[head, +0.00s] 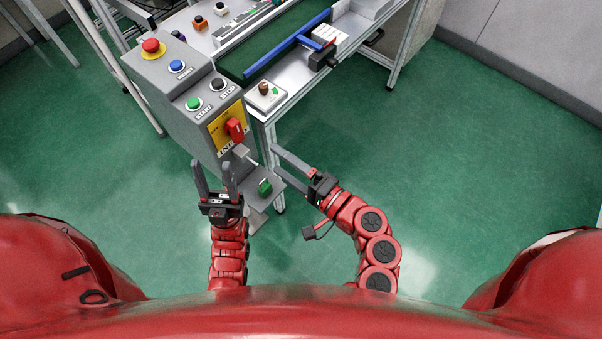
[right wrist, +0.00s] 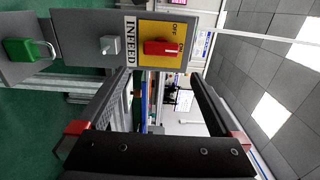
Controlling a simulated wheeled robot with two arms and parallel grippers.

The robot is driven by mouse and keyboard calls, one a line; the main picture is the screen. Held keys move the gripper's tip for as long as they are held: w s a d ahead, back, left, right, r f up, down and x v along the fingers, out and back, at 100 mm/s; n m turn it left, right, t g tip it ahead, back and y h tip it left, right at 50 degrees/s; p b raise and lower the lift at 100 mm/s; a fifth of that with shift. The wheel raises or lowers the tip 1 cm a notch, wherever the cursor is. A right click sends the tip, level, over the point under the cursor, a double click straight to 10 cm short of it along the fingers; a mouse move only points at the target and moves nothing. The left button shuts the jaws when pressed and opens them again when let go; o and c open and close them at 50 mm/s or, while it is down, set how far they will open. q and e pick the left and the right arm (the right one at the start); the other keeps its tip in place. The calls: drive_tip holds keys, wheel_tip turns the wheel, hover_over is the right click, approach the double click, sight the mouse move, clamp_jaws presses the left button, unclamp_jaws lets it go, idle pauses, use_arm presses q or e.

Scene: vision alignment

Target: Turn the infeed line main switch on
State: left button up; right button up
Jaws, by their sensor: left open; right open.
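The main switch is a red rotary handle (head: 235,129) on a yellow plate (head: 217,131) on the front of a grey control box. In the right wrist view the handle (right wrist: 160,48) lies lengthwise in the picture, its right end close to small letters that look like ON; OFF is printed above. An INFEED label (right wrist: 131,42) is beside the plate. My right gripper (head: 276,160) is open and empty, right of and below the switch, apart from it. Its fingers (right wrist: 160,100) show nothing between them. My left gripper (head: 211,166) is open and empty, below and left of the switch.
A green padlock (head: 265,187) sits on a grey plate below the switch; it also shows in the right wrist view (right wrist: 22,50). The box top holds a red emergency button (head: 152,47) and several others. A workbench (head: 285,98) stands behind. Green floor at right is clear.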

drive_tip(key=shift+p+v, duration=0.75)
drive_tip(key=shift+v, duration=1.8)
